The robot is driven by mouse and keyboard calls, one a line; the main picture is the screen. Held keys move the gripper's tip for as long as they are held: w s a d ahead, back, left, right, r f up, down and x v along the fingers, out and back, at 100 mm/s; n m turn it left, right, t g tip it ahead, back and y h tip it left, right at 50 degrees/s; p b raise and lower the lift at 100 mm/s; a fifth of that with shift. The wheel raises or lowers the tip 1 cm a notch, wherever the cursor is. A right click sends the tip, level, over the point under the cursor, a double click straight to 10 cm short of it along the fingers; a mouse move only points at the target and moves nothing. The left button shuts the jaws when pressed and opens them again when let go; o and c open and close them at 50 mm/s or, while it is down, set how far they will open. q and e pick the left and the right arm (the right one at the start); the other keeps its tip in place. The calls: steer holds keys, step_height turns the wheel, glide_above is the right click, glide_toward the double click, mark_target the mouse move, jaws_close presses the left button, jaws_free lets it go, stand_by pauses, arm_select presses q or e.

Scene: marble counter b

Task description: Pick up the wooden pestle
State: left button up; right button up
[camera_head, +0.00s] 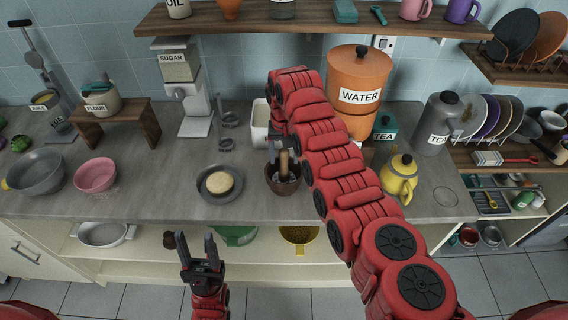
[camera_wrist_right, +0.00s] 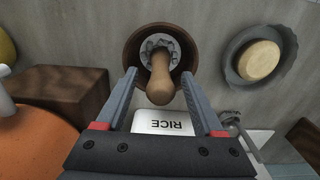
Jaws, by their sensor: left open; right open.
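The wooden pestle (camera_head: 284,163) stands upright in a dark brown mortar (camera_head: 283,187) on the counter. In the right wrist view the pestle (camera_wrist_right: 161,80) points toward the camera, its rounded end between my open fingers, with the mortar (camera_wrist_right: 133,50) behind it. My right gripper (camera_wrist_right: 158,103) is open, with one finger on each side of the pestle and visible gaps to it. In the head view my right gripper (camera_head: 281,150) is at the pestle's top, partly hidden by my red arm. My left gripper (camera_head: 197,250) is open and empty, low in front of the counter.
A plate (camera_head: 205,192) with a round bread-like item (camera_head: 219,183) is left of the mortar. A white rice container (camera_head: 260,118) stands behind it. An orange water dispenser (camera_head: 357,80) and a yellow teapot (camera_head: 400,180) are to the right.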

steer(key=shift+f+p, duration=0.3)
steer(key=shift+f, duration=1)
jaws_close()
